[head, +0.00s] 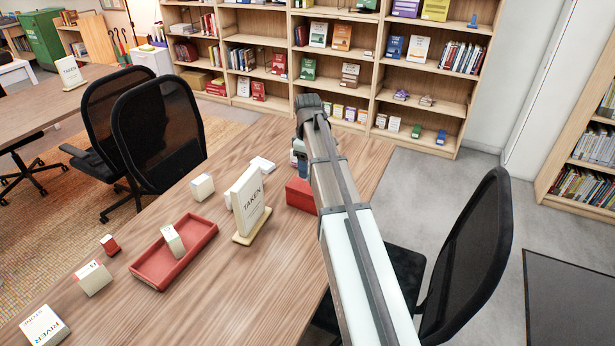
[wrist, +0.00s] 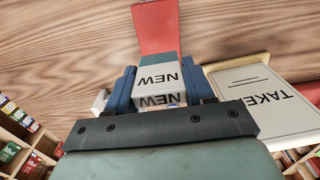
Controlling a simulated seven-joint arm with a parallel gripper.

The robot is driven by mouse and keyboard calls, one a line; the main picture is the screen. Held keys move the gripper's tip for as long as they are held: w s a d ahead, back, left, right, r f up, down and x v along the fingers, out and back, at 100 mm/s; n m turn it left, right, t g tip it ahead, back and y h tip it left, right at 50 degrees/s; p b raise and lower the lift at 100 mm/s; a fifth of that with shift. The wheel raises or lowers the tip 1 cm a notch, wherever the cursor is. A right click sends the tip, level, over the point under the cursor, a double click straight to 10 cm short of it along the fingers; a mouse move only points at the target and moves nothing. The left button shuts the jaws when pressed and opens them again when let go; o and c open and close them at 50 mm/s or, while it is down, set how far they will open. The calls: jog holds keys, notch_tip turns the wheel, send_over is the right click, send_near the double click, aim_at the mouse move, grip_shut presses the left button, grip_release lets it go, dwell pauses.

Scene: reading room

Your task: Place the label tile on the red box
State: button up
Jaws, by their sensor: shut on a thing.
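My gripper (wrist: 165,88) has two blue fingers shut on a pale tile (wrist: 158,77) that reads NEW on two faces, with a greenish band on its far edge. The tile is held clear of my palm between the fingers. In the head view my gripper (head: 303,163) is above the table's far right part, and the held tile is not clear there. The red box (head: 300,195) stands just below it, partly hidden by my arm. A red surface (wrist: 157,25) shows beyond the tile in the wrist view; I cannot tell whether they touch.
A TAKEN sign (head: 249,204) stands left of the red box. A red tray (head: 150,271) holds a pale block (head: 173,241). A white cube (head: 202,187), a small red block (head: 110,244) and other blocks lie on the table (head: 250,290). Chairs stand at its sides.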

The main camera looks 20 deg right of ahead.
jog(key=shift+f, duration=2.1)
jog(key=shift+f, duration=0.15)
jog(key=o, duration=1)
jog(key=shift+o, duration=0.2)
notch_tip(320, 180, up, 12)
jog(key=shift+r, duration=0.2)
